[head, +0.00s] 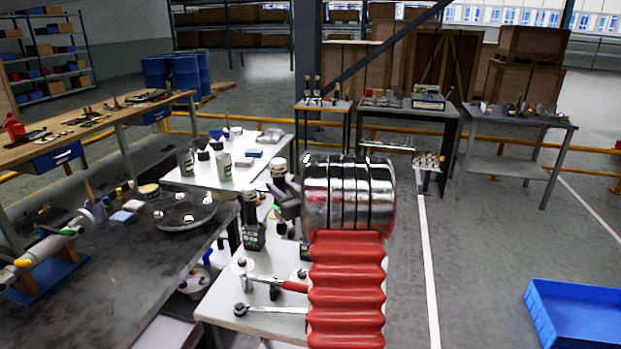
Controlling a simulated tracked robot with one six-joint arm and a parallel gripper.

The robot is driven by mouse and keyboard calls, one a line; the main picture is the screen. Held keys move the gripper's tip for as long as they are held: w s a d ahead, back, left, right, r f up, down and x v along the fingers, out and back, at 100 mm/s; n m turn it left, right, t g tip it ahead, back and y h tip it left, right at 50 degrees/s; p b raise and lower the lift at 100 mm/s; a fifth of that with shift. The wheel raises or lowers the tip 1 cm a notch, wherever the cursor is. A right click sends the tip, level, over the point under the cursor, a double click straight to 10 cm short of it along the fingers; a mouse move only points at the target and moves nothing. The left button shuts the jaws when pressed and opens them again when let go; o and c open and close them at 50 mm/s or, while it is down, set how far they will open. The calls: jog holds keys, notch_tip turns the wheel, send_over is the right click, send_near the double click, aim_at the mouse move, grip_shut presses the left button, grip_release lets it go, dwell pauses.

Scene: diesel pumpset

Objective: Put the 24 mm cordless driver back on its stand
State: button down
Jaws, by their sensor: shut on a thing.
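In the head view my red and chrome arm stands in the foreground and hides much of what lies behind it. Dark parts of my gripper (287,206) show just left of the chrome section, above the white bench. It is shut on a dark tool, taken to be the cordless driver, mostly hidden behind my arm; its size marking cannot be read. I cannot tell which part there is the stand.
Wrenches with round ends (272,309) lie on the near white bench. A dark bench (120,290) with a metal bowl (184,214) stands at left. A white table (203,180) with bottles is behind. A blue crate (575,318) lies at right; the floor between is clear.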

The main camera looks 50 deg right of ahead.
jog(key=s+d+r+m+h, duration=0.1)
jog(key=s+d+r, duration=0.1)
jog(key=s+d, duration=0.3)
jog(key=d, duration=0.3)
jog(key=shift+s+g+h, duration=0.3)
jog(key=shift+s, duration=0.05)
notch_tip(320, 180, down, 13)
dwell(1.2)
jog(key=shift+f, duration=0.9)
dwell(1.9)
jog(key=c, duration=1.3)
grip_release()
jog(key=shift+o, duration=0.4)
jog(key=shift+f, duration=0.1)
jog(key=shift+s, duration=0.1)
